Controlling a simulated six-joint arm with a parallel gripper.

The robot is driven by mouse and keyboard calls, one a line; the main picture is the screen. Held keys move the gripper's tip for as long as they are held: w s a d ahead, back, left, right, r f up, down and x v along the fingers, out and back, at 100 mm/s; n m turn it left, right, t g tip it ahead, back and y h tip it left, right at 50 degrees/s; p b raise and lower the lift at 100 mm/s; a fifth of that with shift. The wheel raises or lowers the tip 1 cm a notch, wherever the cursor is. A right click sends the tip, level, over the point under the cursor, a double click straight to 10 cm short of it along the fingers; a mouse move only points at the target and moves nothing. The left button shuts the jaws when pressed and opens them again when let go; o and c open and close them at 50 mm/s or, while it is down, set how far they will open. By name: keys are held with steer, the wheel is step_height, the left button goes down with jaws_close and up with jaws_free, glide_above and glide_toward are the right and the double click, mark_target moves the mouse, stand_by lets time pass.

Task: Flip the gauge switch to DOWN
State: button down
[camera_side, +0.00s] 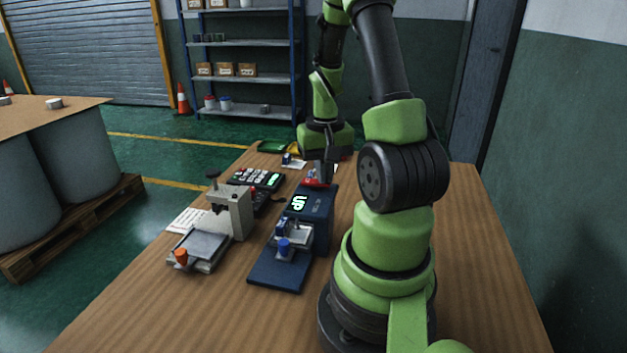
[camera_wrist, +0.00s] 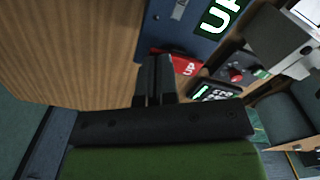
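The blue gauge (camera_side: 318,208) stands on the wooden table, with a green lit display (camera_side: 299,203) reading UP. The display also shows at the top of the wrist view (camera_wrist: 220,14). A red switch piece (camera_side: 314,183) sits at the gauge's far end; in the wrist view it is a red plate (camera_wrist: 187,66) marked UP. My gripper (camera_side: 323,175) points down right at the red piece. In the wrist view its two dark fingers (camera_wrist: 155,62) are together and cover part of the red plate. I cannot tell whether they touch it.
A grey stand device (camera_side: 236,212) with an orange knob is left of the gauge. A keypad device (camera_side: 258,179) lies behind it, and a white paper (camera_side: 187,220) lies at the left edge. The table's near end is clear.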

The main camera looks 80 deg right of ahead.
steer(key=shift+r, duration=3.4)
steer(key=w+a+r+n+t+h, duration=0.1)
steer(key=w+a+r+n+t, duration=0.2)
steer(key=w+a+r, duration=0.35)
steer(key=s+a+r+n+t+y, duration=0.1)
steer(key=s+a+r+n+t, duration=0.1)
steer(key=a, duration=0.6)
steer(key=s+a+r+n+t+y, duration=0.2)
steer(key=s+a+r+n, duration=0.1)
steer(key=a, duration=0.6)
steer(key=shift+d, duration=0.1)
